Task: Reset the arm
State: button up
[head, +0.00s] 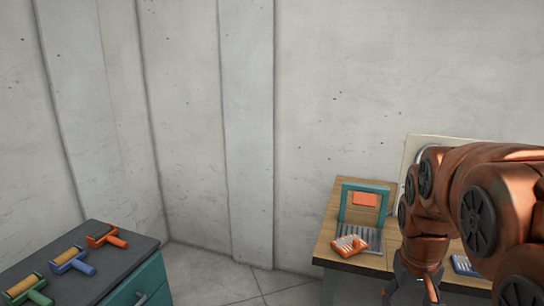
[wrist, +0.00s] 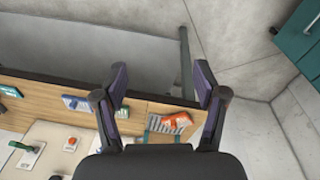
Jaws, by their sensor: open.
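My copper-coloured arm (head: 490,205) comes in from the right edge of the head view and bends down over the wooden workbench (head: 350,262). My gripper (wrist: 160,84) is open and empty in the wrist view, its two dark fingers spread wide apart. Its fingertips reach past the bench edge in that view, with floor and wall beyond. In the head view the gripper shows only in part at the bottom edge, below the arm.
A teal frame (head: 344,204) with an orange-and-white item (head: 350,244) stands on the bench. A blue item (head: 464,265) lies right of the arm. A dark-topped teal cabinet (head: 128,272) at left holds several coloured handled tools. The floor (head: 213,272) between is clear.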

jog(key=s+a+f+g, duration=0.1)
jog(key=s+a+f, duration=0.2)
jog(key=s, duration=0.7)
jog(key=s+a+f+n+g+y, duration=0.1)
jog(key=s+a, duration=0.4)
jog(key=s, duration=0.5)
jog(key=shift+s+f+g, duration=0.3)
jog(key=shift+s+f, duration=0.05)
jog(key=shift+f, duration=0.55)
